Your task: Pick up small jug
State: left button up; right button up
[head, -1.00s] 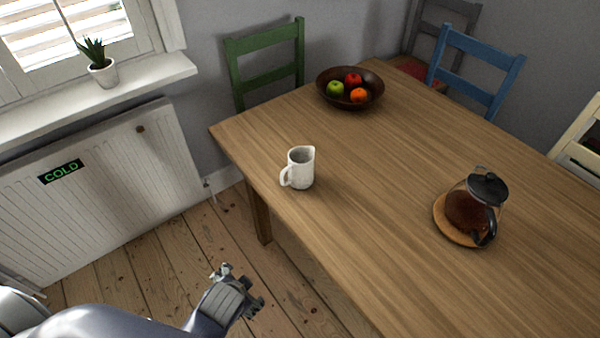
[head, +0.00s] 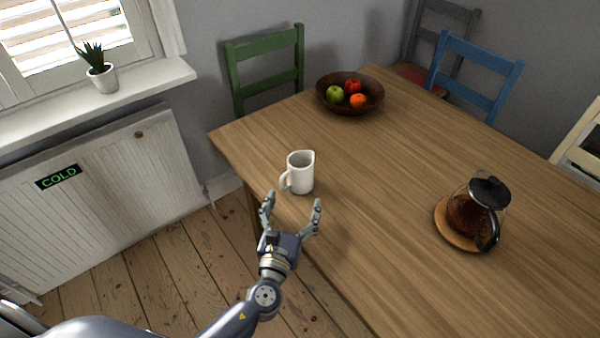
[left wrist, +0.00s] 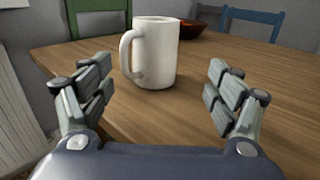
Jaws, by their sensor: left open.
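The small jug (head: 301,172) is white and stands upright near the left edge of the wooden table, its handle toward the left. My left gripper (head: 292,205) is open and empty at the table edge, just in front of the jug, fingers pointing at it. In the left wrist view the jug (left wrist: 157,52) stands ahead, between and beyond the two spread fingers (left wrist: 157,95), apart from them. Its handle shows on its left side. My right gripper is not in view.
The table (head: 390,180) is clear around the jug. A glass coffee pot (head: 473,212) sits on a round wooden board to the right. A dark bowl of fruit (head: 325,101) stands at the back. Green (head: 265,67) and blue (head: 478,72) chairs stand at the far side.

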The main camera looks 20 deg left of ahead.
aim_at(297, 179)
pick_arm(q)
jog(key=w, duration=0.4)
jog(key=shift+a, duration=0.1)
jog(key=w, duration=0.3)
jog(key=w+p, duration=0.1)
jog(key=shift+w+a+r, duration=0.35)
jog(key=shift+r, duration=0.05)
jog(key=shift+w, duration=0.45)
jog(key=c, duration=1.3)
jog(key=shift+c, duration=0.8)
jog(key=shift+r, duration=0.1)
